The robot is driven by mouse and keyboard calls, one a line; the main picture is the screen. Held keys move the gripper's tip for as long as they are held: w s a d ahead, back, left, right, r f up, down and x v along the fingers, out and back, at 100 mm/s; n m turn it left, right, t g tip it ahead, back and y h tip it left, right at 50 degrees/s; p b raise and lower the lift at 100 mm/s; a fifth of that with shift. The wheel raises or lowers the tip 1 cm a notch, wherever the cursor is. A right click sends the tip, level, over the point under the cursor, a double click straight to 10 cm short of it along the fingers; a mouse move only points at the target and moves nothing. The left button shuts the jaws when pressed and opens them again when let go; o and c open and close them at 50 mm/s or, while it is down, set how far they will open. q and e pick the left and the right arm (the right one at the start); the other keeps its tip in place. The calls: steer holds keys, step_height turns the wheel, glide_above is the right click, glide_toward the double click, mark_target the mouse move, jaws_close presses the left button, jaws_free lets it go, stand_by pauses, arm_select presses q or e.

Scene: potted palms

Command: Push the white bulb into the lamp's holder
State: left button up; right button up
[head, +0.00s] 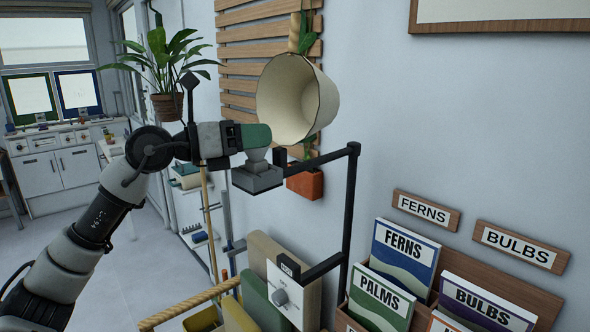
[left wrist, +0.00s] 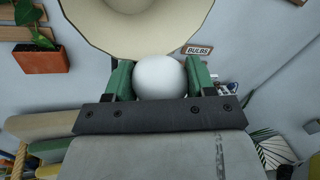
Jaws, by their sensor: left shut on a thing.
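The white bulb (left wrist: 160,77) is between the two green fingers of my left gripper (left wrist: 159,80) in the left wrist view. In the head view my left gripper (head: 265,138) is at the lower left of the lamp's cream shade (head: 297,98), whose open mouth faces down and toward the left. The bulb does not show in the head view. In the left wrist view the shade (left wrist: 140,28) fills the top middle, and the bulb overlaps its near rim. I cannot tell whether they touch. The holder inside the shade is hidden. My right gripper is not in view.
Several seed packets (head: 404,254) stand in a wooden rack at lower right. An orange pot (head: 305,184) and a slatted panel (head: 240,72) are on the wall behind.

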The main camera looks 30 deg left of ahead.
arm_select(q)
steer(key=shift+f+b, duration=0.35)
steer(key=shift+f, duration=0.15)
steer(key=o, duration=1)
